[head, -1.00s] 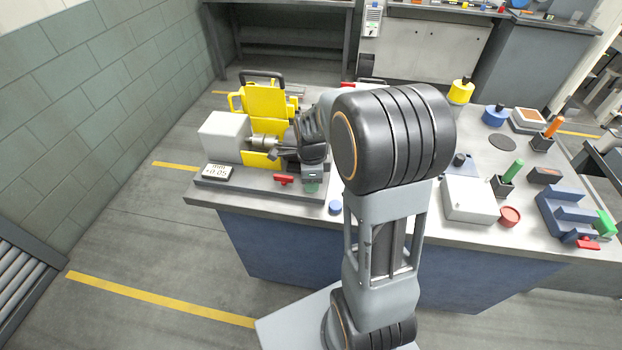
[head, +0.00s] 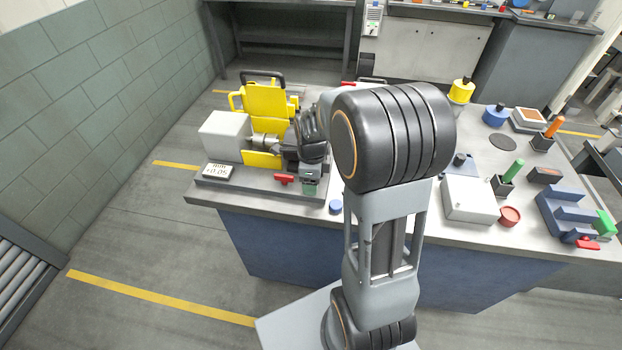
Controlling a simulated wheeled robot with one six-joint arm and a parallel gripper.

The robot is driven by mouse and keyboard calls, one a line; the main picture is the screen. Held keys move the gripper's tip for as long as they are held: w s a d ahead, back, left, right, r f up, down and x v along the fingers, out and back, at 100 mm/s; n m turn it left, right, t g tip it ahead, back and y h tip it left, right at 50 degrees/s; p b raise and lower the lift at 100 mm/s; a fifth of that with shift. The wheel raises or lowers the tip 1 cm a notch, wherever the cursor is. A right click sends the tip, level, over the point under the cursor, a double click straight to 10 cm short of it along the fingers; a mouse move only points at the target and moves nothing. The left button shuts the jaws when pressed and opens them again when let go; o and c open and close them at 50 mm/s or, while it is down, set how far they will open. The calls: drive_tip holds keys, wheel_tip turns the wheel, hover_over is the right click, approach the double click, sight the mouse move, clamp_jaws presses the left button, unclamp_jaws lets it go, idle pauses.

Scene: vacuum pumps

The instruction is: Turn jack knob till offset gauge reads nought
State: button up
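The offset gauge (head: 216,172) is a small pale display on the front left of the pump's base plate. Its tiny digits look like 0.05, with the sign hard to make out. A grey box (head: 222,137) and a yellow-guarded shaft coupling (head: 262,143) stand behind it. A red handle-like part (head: 284,179) and a grey-green block (head: 310,186) sit at the plate's front edge; I cannot tell which, if either, is the jack knob. My gripper (head: 290,156) is over the plate, right of the coupling, mostly hidden by my wrist. Its fingers and any contact are unclear.
A yellow guard (head: 265,103) rises behind the coupling. A blue cap (head: 335,207) lies by the bench's front edge. To the right are a white box (head: 467,199), a red round part (head: 510,216) and a blue stepped block (head: 567,214).

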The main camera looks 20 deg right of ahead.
drive_tip(key=shift+r, duration=0.2)
drive_tip(key=shift+r+p, duration=0.7)
drive_tip(key=shift+r, duration=0.1)
drive_tip(key=shift+r+p, duration=2.35)
drive_tip(key=shift+r, duration=0.65)
drive_tip(key=shift+c, duration=0.4)
